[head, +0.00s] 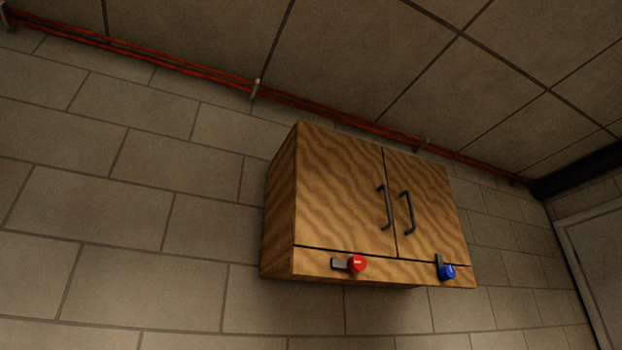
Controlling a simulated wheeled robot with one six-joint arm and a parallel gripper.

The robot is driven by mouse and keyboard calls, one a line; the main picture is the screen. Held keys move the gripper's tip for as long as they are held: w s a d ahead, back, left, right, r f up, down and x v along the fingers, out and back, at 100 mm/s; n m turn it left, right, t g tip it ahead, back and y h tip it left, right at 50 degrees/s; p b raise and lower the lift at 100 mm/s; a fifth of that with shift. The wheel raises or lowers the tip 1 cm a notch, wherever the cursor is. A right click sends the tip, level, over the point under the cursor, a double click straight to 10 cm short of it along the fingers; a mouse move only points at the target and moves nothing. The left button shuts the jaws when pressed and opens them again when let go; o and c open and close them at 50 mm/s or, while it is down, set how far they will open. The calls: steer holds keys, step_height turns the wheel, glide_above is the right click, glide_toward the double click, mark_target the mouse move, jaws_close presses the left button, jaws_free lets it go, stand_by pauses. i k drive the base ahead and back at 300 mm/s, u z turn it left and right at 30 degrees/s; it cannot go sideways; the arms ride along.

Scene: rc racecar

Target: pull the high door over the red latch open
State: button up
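A wooden wall cabinet (279,215) with wavy grain hangs high on the block wall in the head view. Its left door (335,190) is over the red latch (357,264) and looks shut. A dark bar handle (386,207) stands upright near that door's right edge. The red latch has a round red knob, with its dark tab lying sideways to the left. The right door (432,190) also looks shut and has its own dark handle (406,213). Below it is a blue latch (447,272) with its dark tab pointing up. My gripper is not in view.
Red pipes (180,67) run along the top of the wall under the tiled ceiling (350,60). A pale door frame (594,270) stands at the far right. The space in front of the cabinet looks clear.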

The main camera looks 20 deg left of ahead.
mark_target(341, 203)
steer(key=u, duration=1)
steer(key=k, duration=0.65)
steer(key=z, duration=0.95)
steer(key=i, duration=0.75)
steer(key=u, duration=0.15)
